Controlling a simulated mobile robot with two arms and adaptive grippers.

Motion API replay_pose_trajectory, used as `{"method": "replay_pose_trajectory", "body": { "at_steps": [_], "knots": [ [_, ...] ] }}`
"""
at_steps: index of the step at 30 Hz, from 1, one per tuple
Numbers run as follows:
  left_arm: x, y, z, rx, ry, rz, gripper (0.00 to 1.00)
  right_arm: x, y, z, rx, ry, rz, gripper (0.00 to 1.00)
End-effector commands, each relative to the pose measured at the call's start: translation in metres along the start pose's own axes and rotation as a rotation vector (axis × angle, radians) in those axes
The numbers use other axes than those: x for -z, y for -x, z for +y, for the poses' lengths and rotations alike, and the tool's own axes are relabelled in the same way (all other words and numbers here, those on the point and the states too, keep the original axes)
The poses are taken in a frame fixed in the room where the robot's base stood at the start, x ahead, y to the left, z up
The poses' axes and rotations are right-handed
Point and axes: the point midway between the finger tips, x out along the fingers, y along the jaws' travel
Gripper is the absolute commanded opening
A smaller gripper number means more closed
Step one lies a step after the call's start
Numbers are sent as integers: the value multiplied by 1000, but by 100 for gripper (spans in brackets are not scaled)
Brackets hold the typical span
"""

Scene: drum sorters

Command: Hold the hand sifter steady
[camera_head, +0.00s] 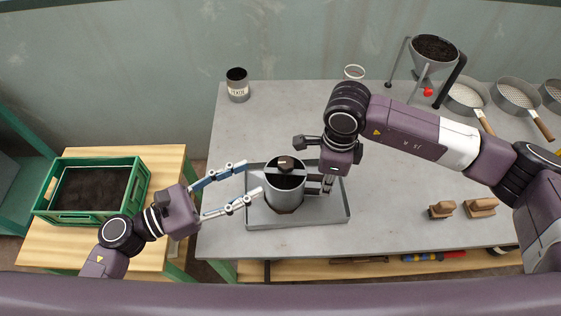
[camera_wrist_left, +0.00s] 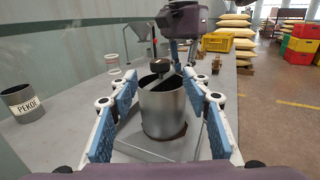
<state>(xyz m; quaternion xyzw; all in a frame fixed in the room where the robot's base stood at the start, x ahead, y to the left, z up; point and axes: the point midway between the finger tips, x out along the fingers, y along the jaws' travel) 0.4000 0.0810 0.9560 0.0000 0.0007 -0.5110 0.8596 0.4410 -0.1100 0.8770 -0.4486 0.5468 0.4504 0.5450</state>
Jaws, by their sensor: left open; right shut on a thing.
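The hand sifter (camera_head: 285,192) is a grey metal cylinder with a crossbar and a dark crank knob (camera_head: 285,163) on top. It stands upright over a shallow grey tray (camera_head: 317,222) on the table. In the left wrist view the sifter (camera_wrist_left: 163,110) stands between the blue-padded fingers. My left gripper (camera_head: 252,178) is open, with its fingertips just left of the sifter; I cannot tell whether they touch it. My right gripper (camera_head: 318,165) is shut at the sifter's right side, where its grip point is mostly hidden.
A PEKOE tin (camera_head: 237,87) stands at the table's back left. A funnel on a stand (camera_head: 432,62), several sieves (camera_head: 515,95) and two brushes (camera_head: 480,208) are to the right. A green crate of dark material (camera_head: 92,192) sits on a wooden bench at left.

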Motion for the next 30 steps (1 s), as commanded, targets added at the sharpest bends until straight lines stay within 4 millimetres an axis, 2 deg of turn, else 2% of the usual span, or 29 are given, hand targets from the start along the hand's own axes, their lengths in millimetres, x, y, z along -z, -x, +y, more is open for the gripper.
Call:
{"method": "replay_pose_trajectory", "body": {
  "at_steps": [9, 15, 21, 28, 30],
  "knots": [
    [-2, -64, 0, 0, 0, -4, 44, 0, 0, 0, 0, 0, -1, 0],
    [-1, -93, 0, -1, 0, -2, 44, 0, 0, 0, 1, -1, 0, 0],
    [-1, -104, 0, -1, 1, -1, 44, 0, 0, 0, 1, -1, 0, 0],
    [0, -104, 0, -1, 1, -1, 44, 0, 0, 0, 1, -1, 0, 0],
    [0, -104, 0, -1, 1, 0, 38, 0, 0, 0, 1, -1, 0, 0]
  ]
}}
